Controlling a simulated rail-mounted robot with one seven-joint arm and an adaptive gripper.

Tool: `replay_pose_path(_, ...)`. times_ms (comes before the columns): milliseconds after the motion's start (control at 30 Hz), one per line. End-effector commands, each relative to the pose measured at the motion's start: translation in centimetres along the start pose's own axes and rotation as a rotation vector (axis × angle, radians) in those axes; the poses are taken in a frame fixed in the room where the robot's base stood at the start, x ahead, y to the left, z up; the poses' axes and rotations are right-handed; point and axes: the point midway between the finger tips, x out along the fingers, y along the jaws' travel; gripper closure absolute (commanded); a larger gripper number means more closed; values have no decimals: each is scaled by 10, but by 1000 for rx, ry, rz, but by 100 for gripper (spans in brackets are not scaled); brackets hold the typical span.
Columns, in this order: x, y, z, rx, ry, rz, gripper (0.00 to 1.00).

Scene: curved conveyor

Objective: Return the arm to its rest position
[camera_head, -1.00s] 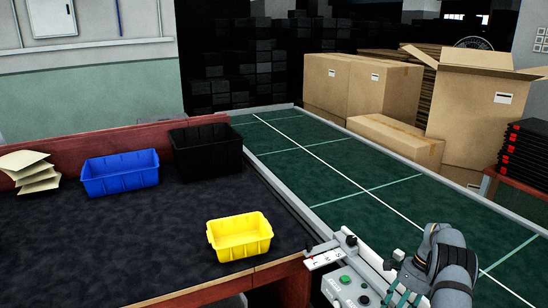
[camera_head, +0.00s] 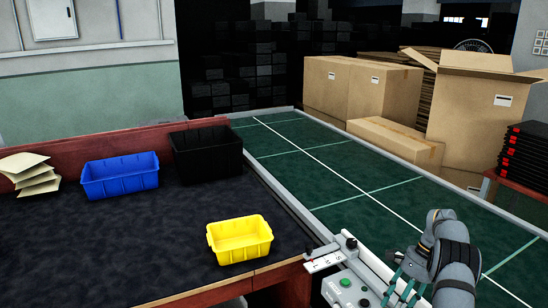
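My arm (camera_head: 456,258) shows at the lower right, bent over the near end of the green conveyor. My gripper (camera_head: 394,272) is at its left side, above the conveyor's near edge and beside the control box. The fingers are small and partly hidden by the wrist, so their opening is unclear. No held object can be made out.
A yellow bin (camera_head: 240,240), a blue bin (camera_head: 120,176) and a black crate (camera_head: 206,153) stand on the dark table (camera_head: 120,250). The green conveyor (camera_head: 345,180) is clear. A control box (camera_head: 350,288) adjoins its near edge. Cardboard boxes (camera_head: 395,140) stand beyond it.

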Motion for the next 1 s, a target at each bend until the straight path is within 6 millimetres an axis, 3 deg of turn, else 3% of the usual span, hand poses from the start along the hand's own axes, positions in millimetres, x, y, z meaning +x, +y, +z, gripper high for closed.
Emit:
replay_pose_path(233,52,1,-20,2,-3,2,54)
replay_pose_path(600,49,1,-19,205,0,-85,54)
replay_pose_path(1000,48,1,-18,236,1,-99,54)
